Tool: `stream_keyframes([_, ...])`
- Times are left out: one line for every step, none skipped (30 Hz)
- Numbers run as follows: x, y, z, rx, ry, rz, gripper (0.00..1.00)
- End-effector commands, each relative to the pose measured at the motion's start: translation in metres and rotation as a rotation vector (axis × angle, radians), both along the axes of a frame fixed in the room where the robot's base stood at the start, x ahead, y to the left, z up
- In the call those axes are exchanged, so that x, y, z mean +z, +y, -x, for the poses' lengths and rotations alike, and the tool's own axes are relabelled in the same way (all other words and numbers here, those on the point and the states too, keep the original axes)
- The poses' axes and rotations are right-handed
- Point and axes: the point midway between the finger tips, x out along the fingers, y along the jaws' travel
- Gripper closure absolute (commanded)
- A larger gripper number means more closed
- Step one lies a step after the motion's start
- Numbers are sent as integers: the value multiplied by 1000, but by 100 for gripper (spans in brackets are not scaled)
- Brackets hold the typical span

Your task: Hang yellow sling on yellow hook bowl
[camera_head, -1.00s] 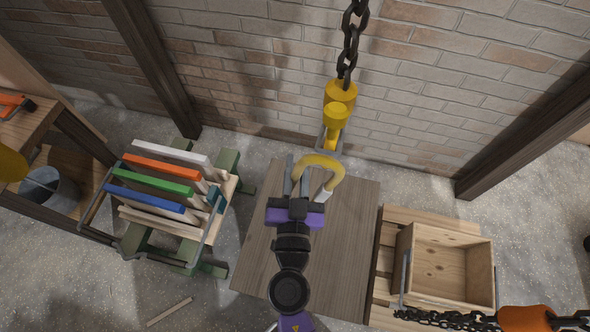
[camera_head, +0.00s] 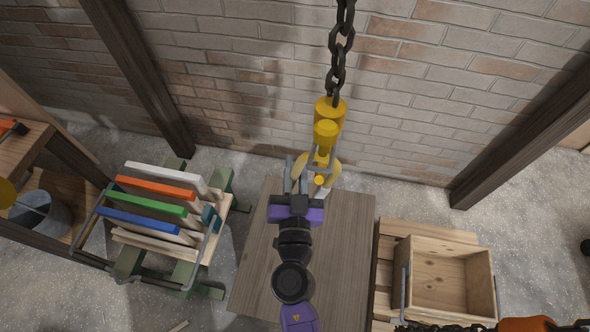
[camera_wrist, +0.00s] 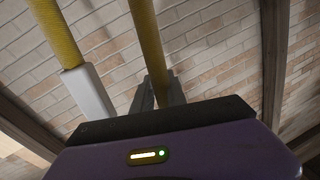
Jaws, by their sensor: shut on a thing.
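The yellow hook (camera_head: 327,127) hangs on a dark chain in the head view, with a grey latch on its lower part. My gripper (camera_head: 297,172) is shut on the yellow sling (camera_head: 334,174), just below and left of the hook. The hook's lower end overlaps the sling's loop and hides its middle. I cannot tell whether the hook is through the loop or only in front of it. In the wrist view, two yellow lengths of the sling (camera_wrist: 148,38) run upward, one with a pale sleeve, and my gripper (camera_wrist: 157,90) grips the other; the hook is not visible there.
A wooden table (camera_head: 335,255) lies beneath my arm. A rack of coloured boards (camera_head: 165,205) stands left and a wooden crate (camera_head: 450,275) right. A brick wall (camera_head: 240,75) rises behind, with dark posts on both sides.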

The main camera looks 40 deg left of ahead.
Motion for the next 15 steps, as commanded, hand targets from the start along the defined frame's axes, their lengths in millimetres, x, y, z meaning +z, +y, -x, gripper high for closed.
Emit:
stream_keyframes([-5, 1, -1, 1, -2, 0, 100])
stream_keyframes([-6, 1, -1, 0, -1, 0, 100])
stream_keyframes([-8, 1, -2, 0, -1, 0, 100])
stream_keyframes([-9, 2, -3, 0, -1, -1, 100])
stream_keyframes([-11, 2, -3, -1, -1, -1, 100])
stream_keyframes([-13, 2, -4, -1, -1, -1, 100])
stream_keyframes([-14, 2, -4, -1, -1, -1, 100])
stream_keyframes([-15, 3, -5, -1, -1, 0, 100])
stream_keyframes([-17, 3, -5, -1, -1, 0, 100])
stream_keyframes([-18, 3, -6, 0, -1, 0, 100])
stream_keyframes([-19, 4, -6, 0, -1, 0, 100])
stream_keyframes([-21, 4, -7, 0, -1, -1, 100])
stream_keyframes([-22, 4, -7, 0, 0, 0, 100])
stream_keyframes([-24, 4, -7, 0, 0, 0, 100])
stream_keyframes([-25, 4, -7, 0, -1, 1, 100])
